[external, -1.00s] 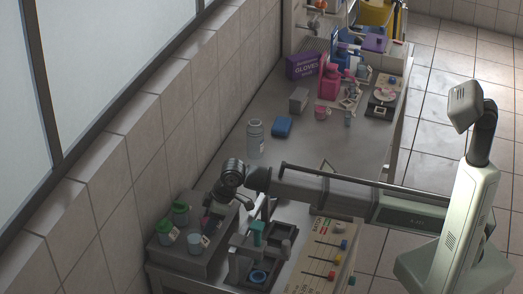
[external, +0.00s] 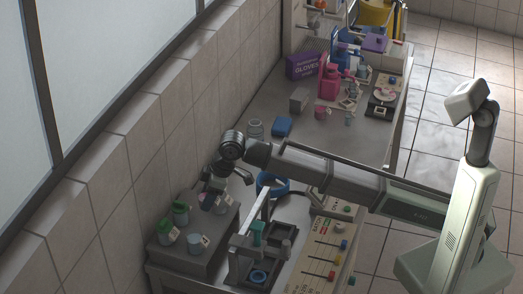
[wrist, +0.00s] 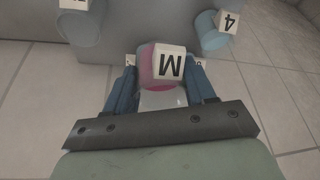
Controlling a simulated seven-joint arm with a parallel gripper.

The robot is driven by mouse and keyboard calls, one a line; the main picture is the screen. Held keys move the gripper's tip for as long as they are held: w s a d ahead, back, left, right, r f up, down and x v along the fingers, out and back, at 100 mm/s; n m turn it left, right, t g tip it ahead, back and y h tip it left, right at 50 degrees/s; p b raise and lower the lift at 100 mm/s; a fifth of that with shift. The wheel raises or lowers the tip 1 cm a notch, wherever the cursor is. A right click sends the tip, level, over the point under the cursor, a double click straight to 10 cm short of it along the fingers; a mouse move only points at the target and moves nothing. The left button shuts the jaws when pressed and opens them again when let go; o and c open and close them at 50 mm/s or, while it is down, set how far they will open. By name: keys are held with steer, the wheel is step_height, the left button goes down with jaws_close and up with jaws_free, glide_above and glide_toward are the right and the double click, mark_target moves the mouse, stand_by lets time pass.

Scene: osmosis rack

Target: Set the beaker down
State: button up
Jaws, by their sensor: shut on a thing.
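My gripper (external: 216,190) is shut on a beaker with pink in it and a white label marked M. The beaker (wrist: 150,68) is between the two blue-grey fingers in the wrist view. In the external view it is small and partly hidden by the fingers (external: 208,203). It is at the far end of the raised grey block (external: 190,262), above or beside it; I cannot tell whether its base touches anything.
Two green-capped jars (external: 181,213) and a light blue beaker (external: 195,243) stand on the block. The light blue one, labelled 4, also shows in the wrist view (wrist: 208,32). A blue ring-shaped thing (external: 272,184) and a dark-welled rack (external: 283,232) are to the right.

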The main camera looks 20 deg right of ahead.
steer(key=r, duration=0.5)
steer(key=shift+w+d+r, duration=0.15)
steer(key=shift+w+r, duration=0.05)
steer(key=shift+w, duration=0.05)
steer(key=w+d+m+t, duration=0.1)
steer(key=w+d+m, duration=0.2)
steer(key=w+d, duration=1.35)
steer(key=w+d+m+h, duration=0.15)
steer(key=w+d, duration=0.25)
steer(key=d, duration=0.9)
steer(key=w+d+m+t, duration=0.1)
steer(key=w+d+m, duration=0.25)
steer(key=d, duration=1.05)
steer(key=w+d+m+h, duration=0.1)
steer(key=w+d, duration=0.4)
steer(key=d, duration=0.8)
steer(key=shift+t, duration=0.3)
steer(key=shift+w+d+f, duration=0.1)
steer(key=shift+d+f, duration=0.05)
steer(key=shift+f, duration=5.4)
steer(key=shift+w+d+f, duration=0.1)
steer(key=shift+f, duration=5.45)
steer(key=shift+f, duration=0.15)
steer(key=o, duration=1)
steer(key=shift+o, duration=0.2)
